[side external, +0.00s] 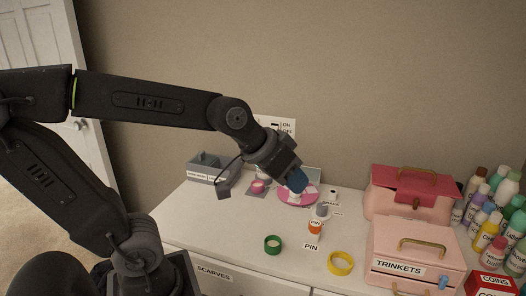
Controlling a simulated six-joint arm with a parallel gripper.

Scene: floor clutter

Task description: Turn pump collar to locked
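My gripper (297,181) reaches down from the left over the white dresser top. Its blue fingertips are right above or at a pink round piece (296,199), and they hide part of it. I cannot tell whether they touch it or whether they are open or shut. No pump collar can be made out for certain. A smaller pink round piece (258,186) sits to the left on a grey plate. A small grey-topped item (321,209) stands just right of my gripper. No lock mark is readable.
An orange and white item marked PIN (315,227), a green ring (272,244) and a yellow ring (341,263) lie in front. A grey tray (209,168) is behind left. A pink case (413,190), a TRINKETS box (415,246) and several bottles (489,240) crowd the right.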

